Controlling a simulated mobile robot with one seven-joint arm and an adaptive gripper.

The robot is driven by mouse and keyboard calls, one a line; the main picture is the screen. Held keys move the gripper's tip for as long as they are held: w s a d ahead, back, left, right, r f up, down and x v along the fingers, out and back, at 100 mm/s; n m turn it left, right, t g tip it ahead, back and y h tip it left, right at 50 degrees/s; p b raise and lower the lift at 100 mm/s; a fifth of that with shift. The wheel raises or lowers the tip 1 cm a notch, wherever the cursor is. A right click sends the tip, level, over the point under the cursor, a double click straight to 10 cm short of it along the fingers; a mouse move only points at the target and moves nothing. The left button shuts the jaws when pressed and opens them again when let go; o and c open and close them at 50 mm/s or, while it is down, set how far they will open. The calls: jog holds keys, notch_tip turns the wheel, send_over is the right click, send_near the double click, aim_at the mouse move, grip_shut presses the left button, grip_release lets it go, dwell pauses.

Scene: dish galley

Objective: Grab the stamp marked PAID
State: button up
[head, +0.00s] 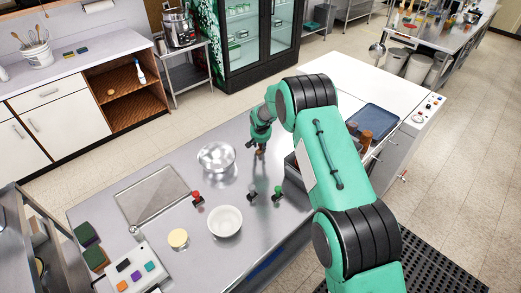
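Several small stamps stand on the steel counter (170,158). One has a red knob (197,195), one a grey knob (252,190) and one a green knob (278,190). Their markings are too small to read, so I cannot tell which is marked PAID. My gripper (260,153) points down over the counter, behind the grey and green stamps and right of a metal bowl. Its fingers are small and dark here. I cannot tell whether they are open or shut, or whether they hold anything.
A metal bowl (216,156), a white bowl (225,221), a steel tray (152,194) and a round yellowish item (178,238) are on the counter. A box with coloured buttons (137,269) stands at the front left. My arm covers the counter's right side.

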dwell(0.6)
grip_shut()
jog(key=shift+r, duration=0.1)
jog(key=shift+r, duration=0.45)
notch_tip(320, 180, up, 3)
jog(key=shift+s+f, duration=0.1)
jog(key=shift+f, duration=0.1)
jog(key=s+d+r+b, duration=0.1)
jog(key=s+d, duration=0.3)
jog(key=s, duration=1.1)
jog(key=shift+s+r, duration=0.15)
